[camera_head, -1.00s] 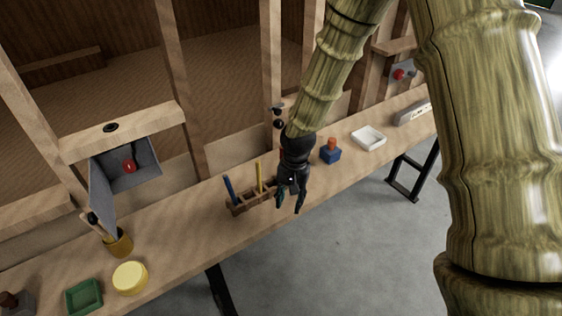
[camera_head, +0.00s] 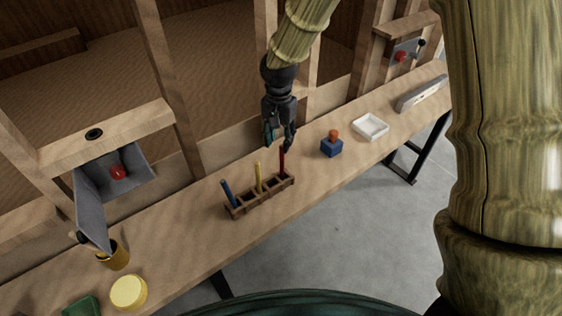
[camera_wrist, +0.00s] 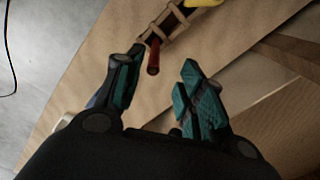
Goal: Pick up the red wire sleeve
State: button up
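The red wire sleeve (camera_head: 282,160) stands upright in the right end of a small wooden rack (camera_head: 262,199) on the bench. In the wrist view the red sleeve (camera_wrist: 153,57) shows beyond and between the two fingers, with its near end toward me. My gripper (camera_head: 279,140) is just above the sleeve's top, pointing down. In the wrist view my gripper (camera_wrist: 156,88) is open, with teal pads apart and nothing between them. A yellow sleeve (camera_head: 258,177) and a blue sleeve (camera_head: 228,193) stand in the same rack to the left.
A blue block with an orange top (camera_head: 332,146) and a white tray (camera_head: 370,127) are right of the rack. Wooden posts rise behind.

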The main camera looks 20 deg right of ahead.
aim_at(282, 157)
jog(key=shift+s+d+f+p, duration=0.15)
jog(key=shift+f+p, duration=0.4)
jog(key=shift+f, duration=1)
jog(key=shift+s+d+f+p, duration=0.1)
jog(key=shift+d+f+p, duration=0.3)
jog(key=shift+f, duration=1.1)
jog(key=shift+a+f, duration=0.15)
jog(key=shift+f, duration=0.8)
grip_shut()
